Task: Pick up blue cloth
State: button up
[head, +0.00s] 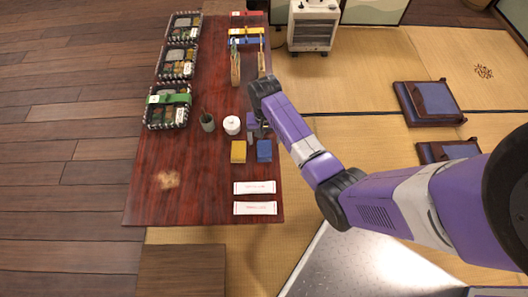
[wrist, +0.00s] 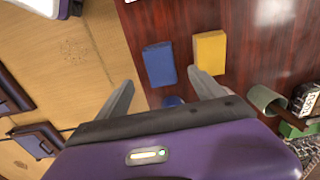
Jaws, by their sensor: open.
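The blue cloth (head: 264,151) is a small folded rectangle lying flat on the dark red table (head: 155,200), near its right edge. In the wrist view the blue cloth (wrist: 159,64) lies ahead of the fingertips, roughly between their lines. My gripper (head: 259,133) is over the table, just on the far side of the cloth in the head view. In the wrist view my gripper (wrist: 161,79) is open, with nothing held between its fingers. A yellow cloth (head: 238,152) lies beside the blue one on the left. It also shows in the wrist view (wrist: 209,52), beyond one fingertip.
A white lidded pot (head: 232,125) and a grey-green cup (head: 207,123) stand left of my gripper. Two white packets (head: 254,187) lie nearer the front. Food trays (head: 168,112) line the left edge.

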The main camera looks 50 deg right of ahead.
aim_at(264, 149)
notch_tip(264, 149, down, 7)
jog(key=b, duration=0.2)
jog(key=shift+w+b, duration=0.1)
jog(key=shift+b, duration=0.3)
jog(key=shift+r, duration=0.1)
jog(key=shift+c, duration=0.2)
jog(key=c, duration=1.4)
